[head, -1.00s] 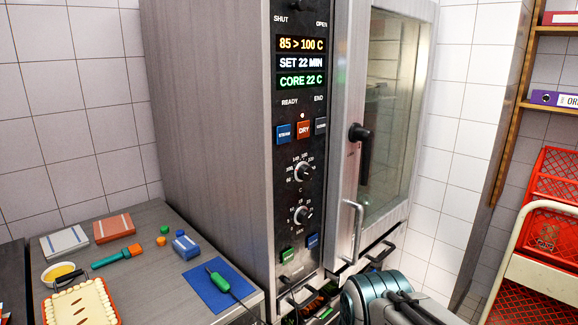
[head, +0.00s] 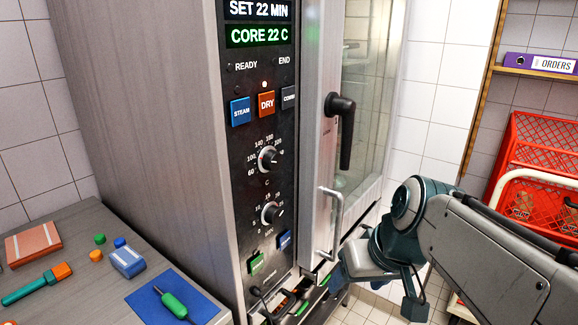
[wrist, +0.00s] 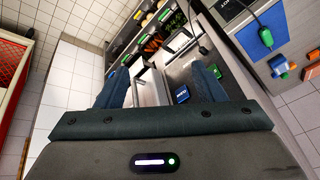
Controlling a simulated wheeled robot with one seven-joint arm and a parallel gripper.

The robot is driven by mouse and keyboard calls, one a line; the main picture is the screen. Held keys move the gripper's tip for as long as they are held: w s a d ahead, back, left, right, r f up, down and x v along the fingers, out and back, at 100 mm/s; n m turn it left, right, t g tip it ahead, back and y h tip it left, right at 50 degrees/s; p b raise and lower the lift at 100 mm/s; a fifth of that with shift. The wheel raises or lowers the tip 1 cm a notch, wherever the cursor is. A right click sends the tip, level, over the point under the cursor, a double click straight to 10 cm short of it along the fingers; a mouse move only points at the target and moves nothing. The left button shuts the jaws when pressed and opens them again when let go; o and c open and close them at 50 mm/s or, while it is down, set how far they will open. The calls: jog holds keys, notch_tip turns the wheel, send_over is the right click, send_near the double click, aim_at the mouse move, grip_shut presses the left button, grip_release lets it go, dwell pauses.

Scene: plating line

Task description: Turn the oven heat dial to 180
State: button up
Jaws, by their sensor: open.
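The oven heat dial (head: 267,159) is the upper of two round knobs on the black control panel, with a printed scale from 60 upward and a C below it. A small mark shows on its right side, but the exact setting is too small to read. My gripper (head: 338,282) is low, to the right of and below the dial, near the foot of the oven door and apart from the dial. In the wrist view my gripper (wrist: 160,84) is open, its two fingers spread with nothing between them. The dial cannot be made out there.
A second dial (head: 272,214) sits below. Steam, dry and combi buttons (head: 266,104) are above. The door handle (head: 341,130) and a metal bar handle (head: 331,222) stick out right of the panel. A side counter (head: 75,240) holds a green-handled probe (head: 174,305). Red crates (head: 545,165) stand right.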

jog(key=w+a+r+n+t+y+b, duration=0.35)
jog(key=w+r+y+b, duration=0.2)
jog(key=w+r, duration=0.3)
jog(key=n+t+y+b, duration=0.1)
jog(key=n+y+b, duration=0.2)
jog(key=n, duration=0.3)
send_near(277, 159)
jog(key=shift+m, duration=0.35)
jog(key=x, duration=0.9)
jog(key=shift+w+a+f+p, duration=0.1)
jog(key=shift+a+p, duration=0.05)
jog(key=shift+p, duration=0.25)
jog(key=shift+h, duration=0.25)
jog(key=c, duration=0.7)
